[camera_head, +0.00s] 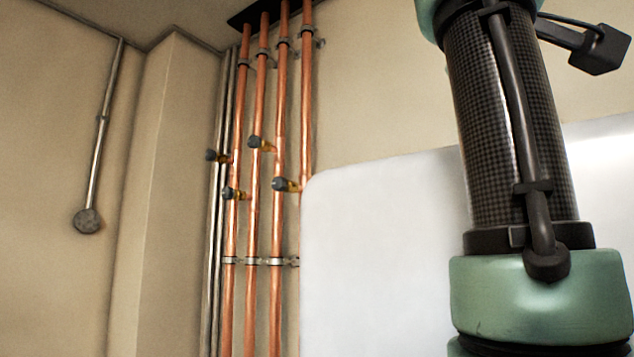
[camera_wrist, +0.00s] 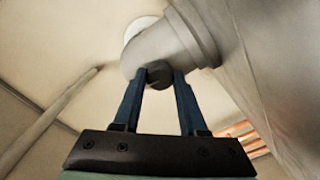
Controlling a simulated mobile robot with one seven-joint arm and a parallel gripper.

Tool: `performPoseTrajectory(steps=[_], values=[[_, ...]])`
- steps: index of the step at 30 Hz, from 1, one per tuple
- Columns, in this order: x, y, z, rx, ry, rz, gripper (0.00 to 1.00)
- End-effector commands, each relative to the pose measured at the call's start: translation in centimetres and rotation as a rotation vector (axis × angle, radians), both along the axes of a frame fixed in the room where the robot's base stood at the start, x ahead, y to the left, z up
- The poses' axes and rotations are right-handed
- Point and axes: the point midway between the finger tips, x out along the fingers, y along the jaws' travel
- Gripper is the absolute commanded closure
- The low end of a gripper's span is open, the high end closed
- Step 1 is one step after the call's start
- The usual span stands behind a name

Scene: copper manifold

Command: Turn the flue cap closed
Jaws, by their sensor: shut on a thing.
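In the wrist view, a small dark round cap (camera_wrist: 159,75) sits on the underside of a grey flue elbow (camera_wrist: 160,48). I take this to be the flue cap. My gripper (camera_wrist: 163,82) has its two blue fingers on either side of the cap, shut on it. The fingertips reach up to the elbow. The cap's turned position cannot be told. In the head view, neither the flue, the cap nor the gripper shows.
In the head view, a large white casing (camera_head: 385,250) fills the lower middle. Copper pipes (camera_head: 279,90) with several dark-handled valves (camera_head: 281,184) run up the wall to its left. A thin conduit (camera_head: 101,130) ends in a round box (camera_head: 87,221) on the left wall.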

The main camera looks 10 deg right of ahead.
Motion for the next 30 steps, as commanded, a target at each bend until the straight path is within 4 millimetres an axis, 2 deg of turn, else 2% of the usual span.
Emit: performPoseTrajectory(steps=[9, 26, 27, 30], values=[[0.0, 0.04, 0.11, -0.083, 0.092, 0.001, 1.0], [-0.01, 0.05, 0.14, -0.101, 0.111, 0.0, 1.0], [-0.01, 0.04, 0.13, -0.101, 0.111, 0.0, 0.51], [-0.02, 0.04, 0.11, -0.099, 0.112, 0.0, 0.33]])
